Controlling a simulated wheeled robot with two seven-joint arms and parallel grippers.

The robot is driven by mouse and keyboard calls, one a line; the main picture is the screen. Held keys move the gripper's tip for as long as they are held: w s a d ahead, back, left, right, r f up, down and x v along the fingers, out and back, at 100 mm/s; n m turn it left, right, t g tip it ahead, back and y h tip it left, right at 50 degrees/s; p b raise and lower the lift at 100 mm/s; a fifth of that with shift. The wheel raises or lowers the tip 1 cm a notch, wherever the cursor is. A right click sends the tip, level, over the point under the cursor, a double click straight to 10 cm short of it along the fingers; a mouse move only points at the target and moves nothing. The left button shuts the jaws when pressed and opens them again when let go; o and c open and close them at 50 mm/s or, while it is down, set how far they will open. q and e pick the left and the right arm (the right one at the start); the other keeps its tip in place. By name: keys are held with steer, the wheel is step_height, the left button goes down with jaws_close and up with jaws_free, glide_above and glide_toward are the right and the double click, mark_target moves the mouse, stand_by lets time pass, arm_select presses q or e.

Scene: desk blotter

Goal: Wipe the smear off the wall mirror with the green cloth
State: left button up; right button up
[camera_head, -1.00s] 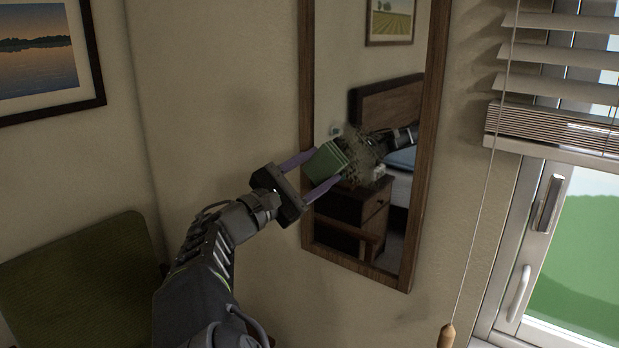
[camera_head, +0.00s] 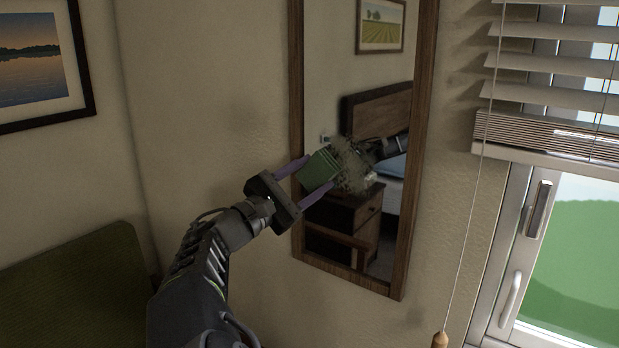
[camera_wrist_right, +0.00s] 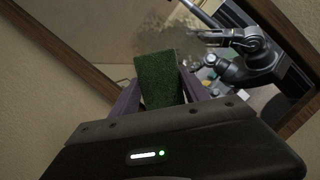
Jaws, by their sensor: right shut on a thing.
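The tall wall mirror has a dark wooden frame (camera_head: 419,130) and hangs in the middle of the head view; its frame also shows in the wrist view (camera_wrist_right: 50,45). A grey-brown, speckled smear (camera_head: 353,166) is on the glass, just right of the cloth. My right gripper (camera_head: 319,172) is shut on the folded green cloth (camera_head: 319,168), in front of the mirror's left part. In the wrist view the cloth (camera_wrist_right: 158,78) stands out between the purple fingers. I cannot tell whether the cloth touches the glass. The cloth and fingers may hide part of the smear. My left gripper is not in view.
A window with blinds (camera_head: 550,105) and a hanging pull cord (camera_head: 468,215) is right of the mirror. A framed lake picture (camera_head: 40,65) hangs at left, above a green chair back (camera_head: 75,290).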

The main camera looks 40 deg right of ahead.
mark_target(328, 180)
steer(key=shift+w+d, duration=0.2)
steer(key=shift+d, duration=0.45)
steer(key=shift+s, duration=0.1)
steer(key=shift+s+d, duration=0.25)
steer(key=shift+s, duration=0.65)
steer(key=shift+s+d, duration=0.2)
steer(key=shift+s, duration=0.65)
steer(key=shift+s, duration=0.1)
steer(key=shift+s+d, duration=0.25)
steer(key=shift+s, duration=0.35)
steer(key=shift+s+d, duration=0.2)
steer(key=shift+s, duration=0.35)
steer(key=shift+s+d, duration=0.2)
steer(key=shift+s, duration=0.35)
